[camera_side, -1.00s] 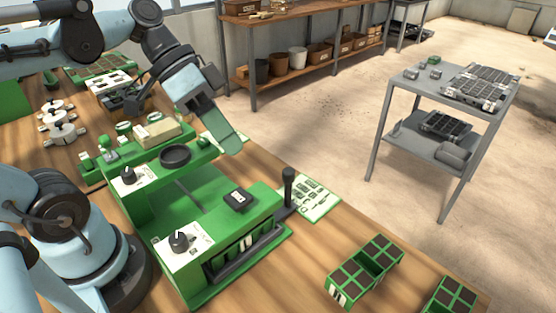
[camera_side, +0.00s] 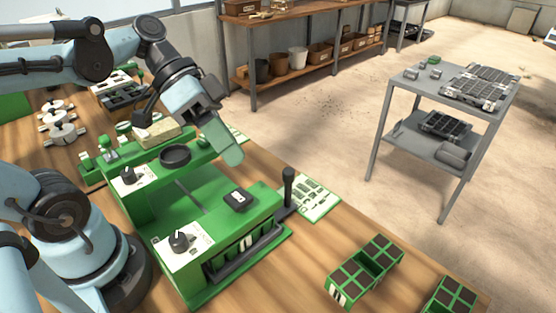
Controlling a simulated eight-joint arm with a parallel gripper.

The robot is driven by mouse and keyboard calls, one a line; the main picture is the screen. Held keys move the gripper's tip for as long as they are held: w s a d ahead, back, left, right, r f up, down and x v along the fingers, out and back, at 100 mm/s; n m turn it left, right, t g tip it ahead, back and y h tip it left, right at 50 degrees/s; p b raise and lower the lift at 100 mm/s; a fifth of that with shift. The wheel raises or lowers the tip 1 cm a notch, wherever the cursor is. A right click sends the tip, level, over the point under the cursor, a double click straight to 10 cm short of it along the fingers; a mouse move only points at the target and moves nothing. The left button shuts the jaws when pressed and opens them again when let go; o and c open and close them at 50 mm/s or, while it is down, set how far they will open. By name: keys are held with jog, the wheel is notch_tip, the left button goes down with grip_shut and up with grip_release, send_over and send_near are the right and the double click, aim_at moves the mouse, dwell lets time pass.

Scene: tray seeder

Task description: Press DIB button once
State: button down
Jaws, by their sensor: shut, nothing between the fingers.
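The green tray seeder (camera_side: 178,222) stands on the wooden bench. A black square button with a white mark (camera_side: 239,199) sits on top of its front right part; its lettering is too small to read, so I cannot tell whether it is the DIB button. My gripper (camera_side: 232,158) has green fingertips, is shut and holds nothing. It is in the air behind the button, apart from it, and points down and a little to the right. Nothing hides the button.
Black knobs on white plates (camera_side: 179,241) and a round black dish (camera_side: 174,156) are on the seeder. An upright black lever (camera_side: 288,188) stands right of the button. A printed card (camera_side: 318,198) and green seed trays (camera_side: 365,270) lie farther right. The bench between is clear.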

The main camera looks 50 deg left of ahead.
aim_at(244, 199)
jog(key=shift+f, duration=2.55)
jog(key=shift+f, duration=0.1)
jog(key=shift+f, duration=0.35)
jog(key=shift+f, duration=0.75)
dwell(1.1)
jog(key=shift+r, duration=1.2)
jog(key=shift+r, duration=0.1)
jog(key=shift+r, duration=2.4)
